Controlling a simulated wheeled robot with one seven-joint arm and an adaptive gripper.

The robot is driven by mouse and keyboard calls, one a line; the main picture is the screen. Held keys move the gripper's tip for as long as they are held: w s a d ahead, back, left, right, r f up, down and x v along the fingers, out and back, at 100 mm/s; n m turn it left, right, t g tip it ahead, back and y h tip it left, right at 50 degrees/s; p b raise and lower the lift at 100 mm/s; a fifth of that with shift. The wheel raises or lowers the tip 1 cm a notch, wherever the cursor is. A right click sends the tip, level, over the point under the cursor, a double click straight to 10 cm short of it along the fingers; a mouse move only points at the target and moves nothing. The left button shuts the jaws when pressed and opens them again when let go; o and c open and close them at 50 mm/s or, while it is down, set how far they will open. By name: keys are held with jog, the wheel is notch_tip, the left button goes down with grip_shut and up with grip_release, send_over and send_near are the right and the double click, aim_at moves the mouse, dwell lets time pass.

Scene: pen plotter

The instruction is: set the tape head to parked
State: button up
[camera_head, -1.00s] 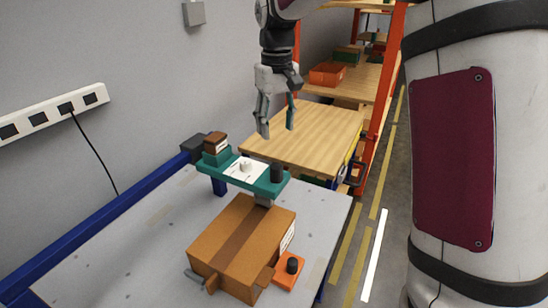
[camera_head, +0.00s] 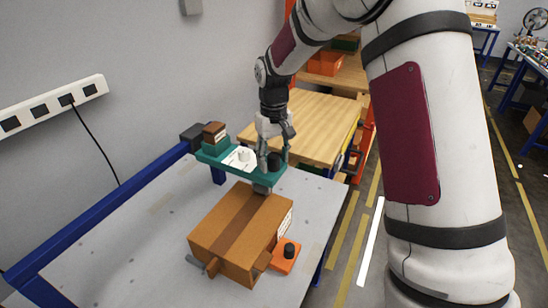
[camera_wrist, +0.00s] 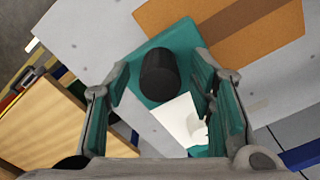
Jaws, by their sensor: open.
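A teal beam (camera_head: 222,161) spans above the grey table at the back. It carries a white label (camera_head: 239,158) with a small pale knob and, at its right end, a black cylindrical knob (camera_head: 273,161). In the wrist view the black knob (camera_wrist: 160,75) stands on the teal plate (camera_wrist: 180,37) between my fingers. My gripper (camera_head: 273,158) is open, pointing down around the knob at the beam's right end. I cannot tell whether the fingers touch it. Which part is the tape head is not marked legibly.
A taped brown carton (camera_head: 240,232) lies on the grey table (camera_head: 130,245) under the beam's right end. An orange block with a black knob (camera_head: 285,257) sits beside it. A wooden table (camera_head: 318,122) stands behind. A power strip (camera_head: 50,107) is on the wall.

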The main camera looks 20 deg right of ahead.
jog(key=shift+f, duration=0.2)
jog(key=shift+c, duration=0.3)
grip_shut()
jog(key=shift+s+a, duration=0.1)
